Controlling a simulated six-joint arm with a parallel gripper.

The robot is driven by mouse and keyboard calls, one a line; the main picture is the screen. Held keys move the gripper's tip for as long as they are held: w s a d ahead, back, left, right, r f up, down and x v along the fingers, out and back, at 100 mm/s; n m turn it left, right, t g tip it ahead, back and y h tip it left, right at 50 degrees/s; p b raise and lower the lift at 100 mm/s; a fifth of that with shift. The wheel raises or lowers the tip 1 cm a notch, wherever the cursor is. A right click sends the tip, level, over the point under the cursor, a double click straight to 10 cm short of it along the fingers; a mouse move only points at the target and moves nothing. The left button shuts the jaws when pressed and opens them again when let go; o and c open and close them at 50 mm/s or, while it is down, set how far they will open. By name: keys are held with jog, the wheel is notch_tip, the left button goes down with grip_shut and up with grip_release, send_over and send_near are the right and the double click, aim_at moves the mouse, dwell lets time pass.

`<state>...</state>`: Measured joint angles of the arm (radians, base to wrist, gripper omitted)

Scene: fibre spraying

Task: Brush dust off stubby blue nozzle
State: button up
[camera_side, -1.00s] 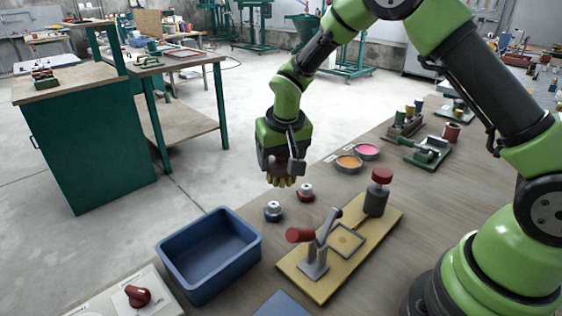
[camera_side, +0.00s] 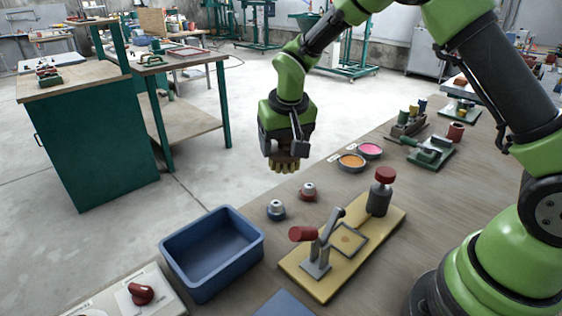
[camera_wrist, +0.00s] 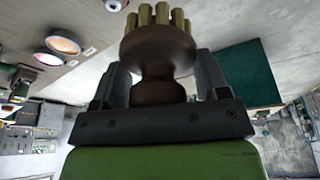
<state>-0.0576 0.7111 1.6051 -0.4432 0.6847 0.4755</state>
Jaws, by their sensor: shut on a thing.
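The stubby blue nozzle (camera_side: 276,211) stands upright on the wooden bench, with a pale grey top and a dark blue base. In the wrist view the brush (camera_wrist: 158,50) shows a dark brown rounded handle and stiff yellowish bristles between my fingers (camera_wrist: 163,75). Dust on the nozzle is too small to tell.
A blue bin (camera_side: 213,252) stands at the front left. A yellow board (camera_side: 315,280) with a lever clamp and a red-topped post (camera_side: 383,190) lies right of the nozzles. Orange (camera_side: 351,162) and pink (camera_side: 370,151) bowls sit behind. Bench between nozzles and bowls is clear.

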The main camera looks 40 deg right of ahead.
aim_at(284, 170)
jog(key=shift+f, duration=0.1)
jog(key=shift+f, duration=3.3)
jog(key=shift+f, duration=1)
jog(key=shift+w+a+r, duration=0.1)
jog(key=shift+a, duration=2.4)
jog(key=shift+s+d+f, duration=0.1)
jog(key=shift+d+f, duration=0.05)
jog(key=shift+d, duration=0.7)
jog(key=shift+s+d+f, duration=0.1)
jog(key=shift+d+f, duration=0.05)
jog(key=shift+d, duration=0.75)
jog(key=shift+s+d+f, duration=0.1)
jog(key=shift+d+f, duration=0.05)
jog(key=shift+d, duration=0.7)
